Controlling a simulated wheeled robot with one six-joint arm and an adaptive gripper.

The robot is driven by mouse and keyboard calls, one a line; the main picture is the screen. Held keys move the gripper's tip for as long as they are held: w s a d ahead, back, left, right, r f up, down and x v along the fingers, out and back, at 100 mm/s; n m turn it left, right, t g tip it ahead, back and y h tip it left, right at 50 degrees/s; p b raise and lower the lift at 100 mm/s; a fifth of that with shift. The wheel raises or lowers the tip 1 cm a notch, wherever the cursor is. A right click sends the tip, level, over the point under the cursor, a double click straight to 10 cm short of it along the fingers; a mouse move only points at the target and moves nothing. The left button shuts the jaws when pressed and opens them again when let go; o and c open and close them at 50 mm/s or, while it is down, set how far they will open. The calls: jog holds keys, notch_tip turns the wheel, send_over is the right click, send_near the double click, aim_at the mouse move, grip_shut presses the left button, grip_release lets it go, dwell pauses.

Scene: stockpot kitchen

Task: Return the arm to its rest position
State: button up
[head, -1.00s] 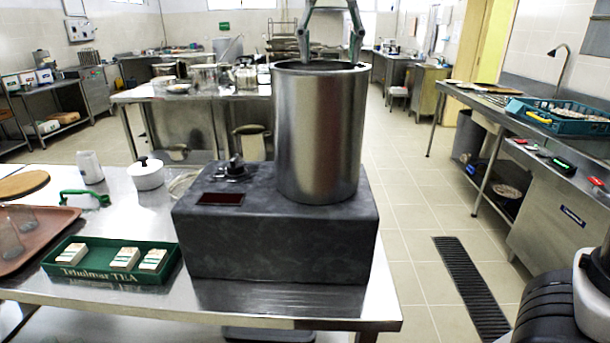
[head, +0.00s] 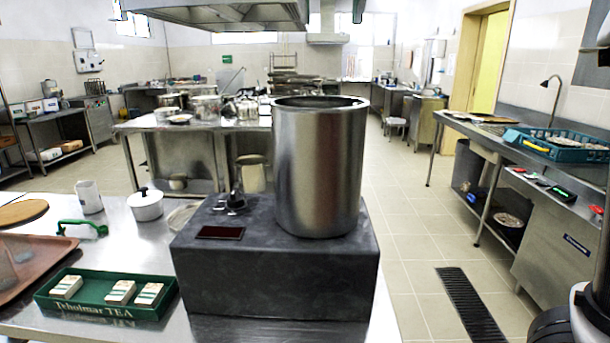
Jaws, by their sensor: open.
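My gripper is not in view, so its fingers cannot be seen. The tall steel stockpot (head: 318,170) stands upright on the dark grey block-shaped stove (head: 275,275), toward its right side. Nothing touches the pot's rim in the head view. The inside of the pot is mostly hidden. The stove has a knob and a small dark panel (head: 220,233) on its top left.
A counter with a blue crate (head: 560,147) stands right. Tiled floor (head: 405,225) lies between.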

jog(key=s+d+f+m+t, duration=0.1)
jog(key=d+f+m, duration=0.5)
jog(key=d+m, duration=0.3)
jog(key=s+d+f+m, duration=0.1)
jog(key=d+f+m, duration=0.4)
jog(key=d+m, duration=0.45)
jog(key=s+d+f+m, duration=0.6)
jog(key=d+f+m, duration=0.1)
jog(key=f, duration=0.3)
jog(key=s+d+f+m+t, duration=0.1)
jog(key=s+d+f+m, duration=0.5)
jog(key=f+m, duration=0.4)
jog(key=shift+s+d+t, duration=0.25)
jog(key=shift+d+t, duration=0.05)
jog(key=shift+d, duration=0.4)
jog(key=shift+c, duration=0.2)
